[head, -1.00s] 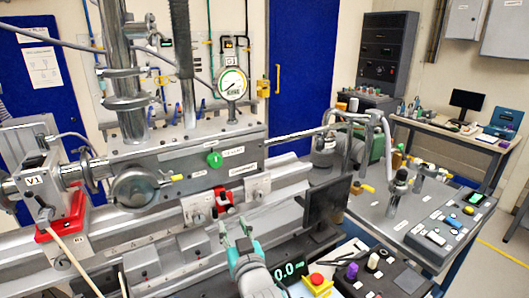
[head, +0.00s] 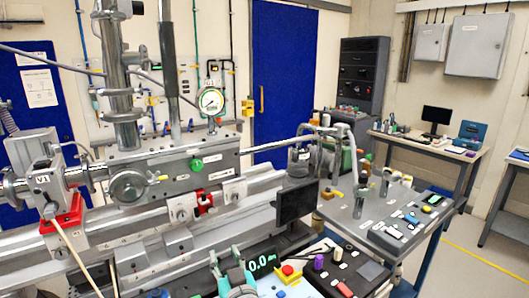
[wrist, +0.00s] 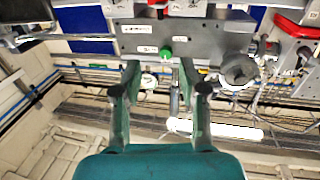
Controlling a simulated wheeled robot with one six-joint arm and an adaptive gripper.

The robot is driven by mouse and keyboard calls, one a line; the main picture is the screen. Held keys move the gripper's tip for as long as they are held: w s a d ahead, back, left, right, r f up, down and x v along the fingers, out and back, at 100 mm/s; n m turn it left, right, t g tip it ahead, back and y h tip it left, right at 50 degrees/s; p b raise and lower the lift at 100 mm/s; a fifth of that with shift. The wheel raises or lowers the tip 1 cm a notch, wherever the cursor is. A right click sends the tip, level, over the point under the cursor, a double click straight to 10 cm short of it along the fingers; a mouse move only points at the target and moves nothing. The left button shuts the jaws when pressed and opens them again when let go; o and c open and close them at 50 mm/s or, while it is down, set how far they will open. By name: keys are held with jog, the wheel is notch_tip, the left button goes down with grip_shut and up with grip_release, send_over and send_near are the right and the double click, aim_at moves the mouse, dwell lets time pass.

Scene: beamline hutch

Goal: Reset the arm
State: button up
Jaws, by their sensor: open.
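My gripper (head: 225,254) shows at the bottom of the head view, with teal fingers in front of the grey beamline rail. In the wrist view my gripper (wrist: 159,66) has its two fingers spread apart, with nothing between them. The wrist picture appears upside down. Beyond the fingers it shows the grey beamline housing with its green knob (wrist: 166,53). The same green knob (head: 196,163) is on the housing in the head view, well beyond my gripper. Most of my arm is out of view.
A red emergency button on a yellow box (head: 288,271) and a lit display (head: 262,263) are close right of my gripper. A dark screen (head: 295,203) stands behind them. A red-based valve marked V1 (head: 66,215) is at left. Floor shows at right.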

jog(key=s+d+f+m+h, duration=0.2)
jog(key=s+d+f+h, duration=0.1)
jog(key=s+d+f, duration=1.6)
jog(key=s+d+m+h, duration=0.1)
jog(key=s+d, duration=0.2)
jog(key=s, duration=0.7)
jog(key=s+d+g+h, duration=0.1)
jog(key=s+d, duration=0.1)
jog(key=s, duration=0.8)
jog(key=s+d+m+h, duration=0.1)
jog(key=s+d+h, duration=0.1)
jog(key=s, duration=0.8)
jog(key=shift+s+d+r+m+g, duration=0.3)
jog(key=shift+d+r+g, duration=0.1)
jog(key=shift+d, duration=0.45)
jog(key=shift+d, duration=0.1)
jog(key=shift+c, duration=0.3)
